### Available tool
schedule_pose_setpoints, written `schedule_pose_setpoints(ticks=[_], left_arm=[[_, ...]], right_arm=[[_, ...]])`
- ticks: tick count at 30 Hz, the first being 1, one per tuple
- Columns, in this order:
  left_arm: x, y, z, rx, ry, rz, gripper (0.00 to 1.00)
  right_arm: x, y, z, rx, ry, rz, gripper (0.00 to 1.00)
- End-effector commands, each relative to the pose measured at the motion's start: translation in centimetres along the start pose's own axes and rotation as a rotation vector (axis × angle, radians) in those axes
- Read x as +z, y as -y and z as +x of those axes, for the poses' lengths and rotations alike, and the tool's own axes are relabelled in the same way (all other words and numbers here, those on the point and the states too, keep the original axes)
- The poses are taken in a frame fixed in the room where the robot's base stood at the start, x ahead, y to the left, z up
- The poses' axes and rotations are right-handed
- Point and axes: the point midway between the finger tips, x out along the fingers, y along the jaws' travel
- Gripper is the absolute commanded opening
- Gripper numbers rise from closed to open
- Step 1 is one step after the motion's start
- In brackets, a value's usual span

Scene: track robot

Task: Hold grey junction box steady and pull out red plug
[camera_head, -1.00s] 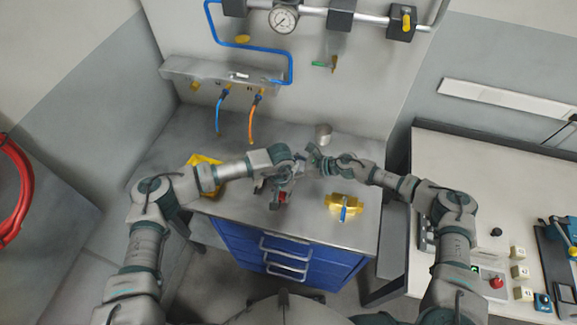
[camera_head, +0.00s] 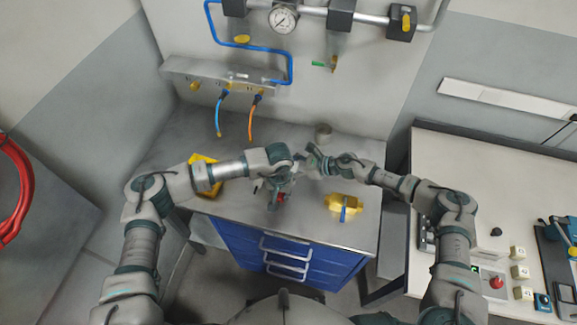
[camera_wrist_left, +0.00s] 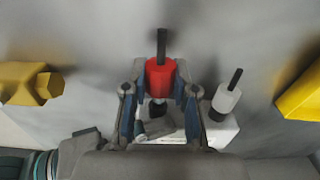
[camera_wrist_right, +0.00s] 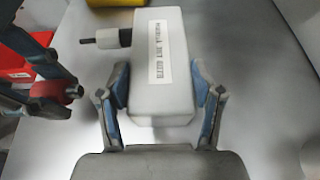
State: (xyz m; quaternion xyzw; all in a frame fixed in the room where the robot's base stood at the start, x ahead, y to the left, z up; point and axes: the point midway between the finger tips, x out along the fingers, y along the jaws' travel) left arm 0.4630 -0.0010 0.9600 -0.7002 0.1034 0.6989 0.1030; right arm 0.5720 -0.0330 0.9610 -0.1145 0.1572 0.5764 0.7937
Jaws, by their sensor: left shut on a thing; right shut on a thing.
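The grey junction box (camera_wrist_right: 162,80) is a pale block with a printed label in the right wrist view. My right gripper (camera_wrist_right: 162,100) is shut on its sides. The red plug (camera_wrist_left: 160,78), with a dark cable stub, is between the fingers of my left gripper (camera_wrist_left: 160,95), which is shut on it. In the right wrist view the red plug (camera_wrist_right: 70,92) is left of the box, with a gap between them. A grey plug (camera_wrist_left: 226,98) sits in the box beside a dark opening. In the head view my left gripper (camera_head: 282,180) largely hides the box.
The steel workbench (camera_head: 310,222) carries a yellow valve (camera_head: 343,202) at right, a yellow object (camera_head: 204,176) at left and a metal cup (camera_head: 323,133) behind my right gripper. Blue and orange hoses (camera_head: 251,122) hang from the back wall. Blue drawers (camera_head: 286,258) are below.

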Motion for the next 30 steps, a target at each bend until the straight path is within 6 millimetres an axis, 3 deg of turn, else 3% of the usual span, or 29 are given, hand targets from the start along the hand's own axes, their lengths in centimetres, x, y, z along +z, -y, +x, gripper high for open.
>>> schedule_pose_setpoints(ticks=[1,30], left_arm=[[0.0,0.0,-0.3,0.001,-0.001,0.000,0.00],[0.0,0.0,-6.1,-0.001,0.000,0.000,0.00]], right_arm=[[-0.8,-0.1,0.0,0.001,-0.011,0.002,0.24],[-0.8,-0.1,0.0,0.001,-0.011,0.003,0.24]])
